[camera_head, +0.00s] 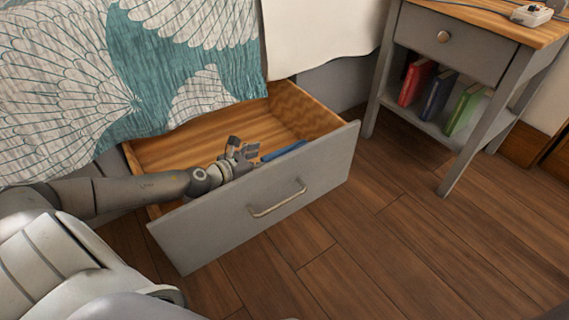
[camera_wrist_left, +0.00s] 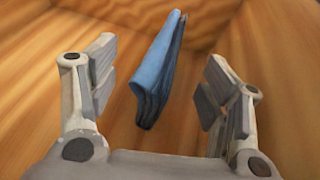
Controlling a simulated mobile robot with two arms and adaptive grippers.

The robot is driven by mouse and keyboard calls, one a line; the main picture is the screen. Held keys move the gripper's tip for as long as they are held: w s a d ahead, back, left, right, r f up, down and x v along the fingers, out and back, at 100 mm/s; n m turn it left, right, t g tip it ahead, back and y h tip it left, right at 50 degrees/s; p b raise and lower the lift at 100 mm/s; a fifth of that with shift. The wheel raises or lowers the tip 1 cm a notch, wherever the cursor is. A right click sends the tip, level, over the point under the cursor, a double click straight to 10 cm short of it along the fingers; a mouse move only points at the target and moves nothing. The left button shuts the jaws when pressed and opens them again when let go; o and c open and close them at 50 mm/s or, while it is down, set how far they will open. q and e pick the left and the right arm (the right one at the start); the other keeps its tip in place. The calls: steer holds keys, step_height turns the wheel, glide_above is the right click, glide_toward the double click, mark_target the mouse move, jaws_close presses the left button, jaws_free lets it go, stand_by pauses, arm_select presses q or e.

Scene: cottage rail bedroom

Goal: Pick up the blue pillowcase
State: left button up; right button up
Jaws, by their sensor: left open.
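The blue pillowcase (camera_head: 286,151) lies folded inside the open drawer (camera_head: 309,181), near its front panel; my gripper and the panel hide part of it in the head view. In the left wrist view the pillowcase (camera_wrist_left: 157,78) shows as a narrow folded piece between and beyond the two fingers. My left gripper (camera_head: 249,153) reaches into the drawer over the front panel. It also shows in the left wrist view (camera_wrist_left: 158,84), with its fingers wide apart and nothing between the pads touching them. My right gripper is not in view.
A bed with a teal and white patterned cover (camera_head: 150,60) overhangs the drawer's back left. A grey nightstand (camera_head: 465,50) with several books on its shelf stands at the right. The wooden floor (camera_head: 370,250) in front of the drawer is clear.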

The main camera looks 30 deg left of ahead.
mark_target(274, 155)
arm_select(q)
steer(key=shift+w+d+f, duration=0.1)
steer(key=shift+w+f, duration=0.1)
steer(key=shift+w, duration=0.4)
steer(key=shift+b+x, duration=1.1)
steer(key=shift+x, duration=1.5)
steer(key=shift+c, duration=0.3)
steer(key=shift+d, duration=0.1)
jaws_close()
